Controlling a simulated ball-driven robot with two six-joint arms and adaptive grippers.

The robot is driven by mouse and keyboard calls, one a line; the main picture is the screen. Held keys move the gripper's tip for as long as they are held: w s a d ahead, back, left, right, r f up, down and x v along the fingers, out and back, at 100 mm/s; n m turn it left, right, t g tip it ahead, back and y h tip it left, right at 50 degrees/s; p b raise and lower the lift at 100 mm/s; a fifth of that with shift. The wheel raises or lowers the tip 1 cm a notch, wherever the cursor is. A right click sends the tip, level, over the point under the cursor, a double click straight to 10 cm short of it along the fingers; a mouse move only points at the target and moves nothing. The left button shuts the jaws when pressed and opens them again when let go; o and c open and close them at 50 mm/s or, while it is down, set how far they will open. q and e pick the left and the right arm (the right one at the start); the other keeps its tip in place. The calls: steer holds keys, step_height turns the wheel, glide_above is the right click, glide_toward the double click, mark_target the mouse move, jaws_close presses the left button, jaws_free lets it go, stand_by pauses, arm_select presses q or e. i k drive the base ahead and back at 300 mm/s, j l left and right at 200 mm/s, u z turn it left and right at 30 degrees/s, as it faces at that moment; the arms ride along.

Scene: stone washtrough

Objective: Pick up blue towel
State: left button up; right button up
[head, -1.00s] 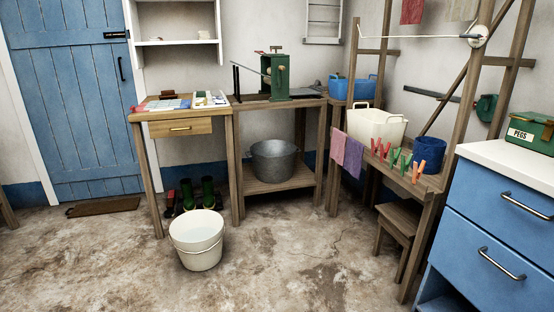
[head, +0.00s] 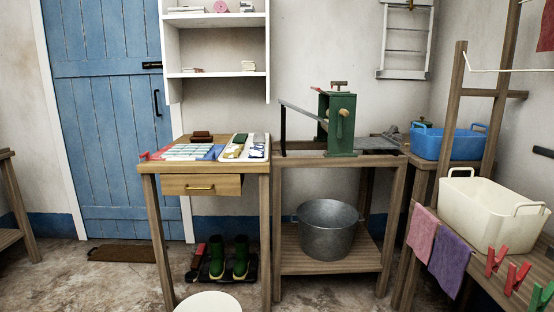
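I cannot pick out a blue towel with certainty. A bluish-purple cloth (head: 449,262) hangs over the edge of the wooden rack at the right, beside a pink cloth (head: 422,234). On the small table with a drawer lies a flat white, blue and red item (head: 184,152); its right part is blue, and I cannot tell if it is cloth. Neither of my grippers is in view.
The small wooden table (head: 152,168) also bears a white tray (head: 243,158) with small things. A green mangle (head: 341,122) stands on the bench to its right. A white bucket (head: 208,302) stands on the floor in front. A cream tub (head: 487,212) sits at right.

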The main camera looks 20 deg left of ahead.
mark_target(255, 151)
steer(key=i+u, duration=0.4)
steer(key=i+l+u, duration=0.45)
steer(key=u, duration=0.3)
steer(key=i+l+u, duration=0.4)
steer(key=k, duration=0.05)
